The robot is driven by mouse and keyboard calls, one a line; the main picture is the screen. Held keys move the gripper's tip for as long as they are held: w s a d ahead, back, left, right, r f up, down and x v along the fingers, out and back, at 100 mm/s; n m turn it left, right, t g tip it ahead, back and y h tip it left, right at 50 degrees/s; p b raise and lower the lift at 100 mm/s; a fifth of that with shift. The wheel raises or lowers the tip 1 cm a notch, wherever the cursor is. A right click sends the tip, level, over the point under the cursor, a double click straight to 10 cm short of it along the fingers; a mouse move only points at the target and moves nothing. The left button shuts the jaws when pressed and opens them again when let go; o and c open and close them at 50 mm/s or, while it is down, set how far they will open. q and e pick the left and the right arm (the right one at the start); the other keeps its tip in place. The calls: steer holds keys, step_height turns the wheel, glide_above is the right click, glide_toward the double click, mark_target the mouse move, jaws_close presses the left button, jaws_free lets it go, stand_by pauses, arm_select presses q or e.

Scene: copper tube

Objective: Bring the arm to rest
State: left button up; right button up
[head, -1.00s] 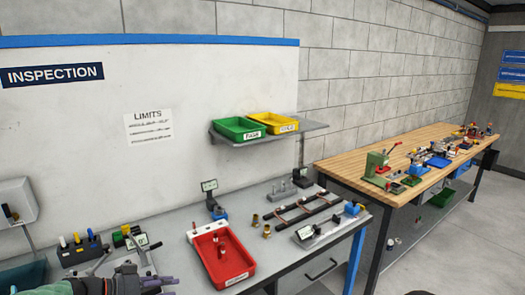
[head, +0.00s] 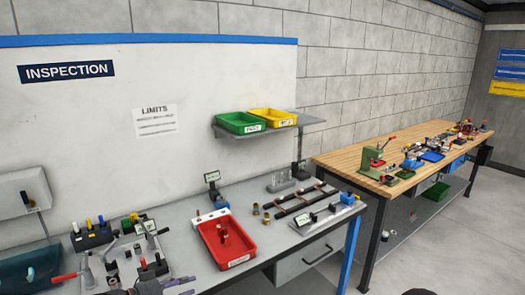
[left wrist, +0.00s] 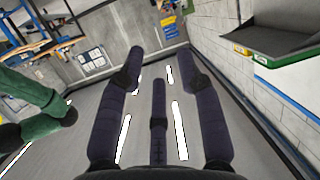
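My left gripper (head: 165,288) shows only in part at the bottom edge of the head view, in front of the bench. My right gripper cannot be made out in either view. A small dark shape at the bottom right of the head view is too cut off to identify.
The grey inspection bench (head: 190,215) holds a red tray (head: 238,249), gauges and small parts. A shelf (head: 272,132) above carries a green bin (head: 240,122) and a yellow bin (head: 272,117). A wooden workbench (head: 340,160) stands at right. Floor at the lower right is clear.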

arm_select(q)
steer(key=s+d+f+n+y, duration=0.2)
steer(key=d+f+n, duration=0.1)
steer(key=f, duration=0.5)
steer(key=s+d+f+n+g+y, duration=0.1)
steer(key=d+f+n, duration=0.1)
steer(key=f, duration=0.5)
steer(key=s+d+f+n+y, duration=0.2)
steer(key=d+f+n, duration=0.1)
steer(key=f, duration=0.5)
steer(key=s+d+f+n+g, duration=0.1)
steer(key=s+f+g, duration=0.1)
steer(key=s+f, duration=0.2)
steer(key=s+d+f+n+g+y, duration=0.1)
steer(key=s+f, duration=0.4)
steer(key=s, duration=0.6)
steer(key=s+d+f+g+y, duration=0.1)
steer(key=s+d+f+g, duration=0.2)
steer(key=s, duration=0.5)
steer(key=shift+s+f+n+g, duration=0.15)
steer(key=shift+f+n+g, duration=0.25)
steer(key=shift+f+g, duration=0.55)
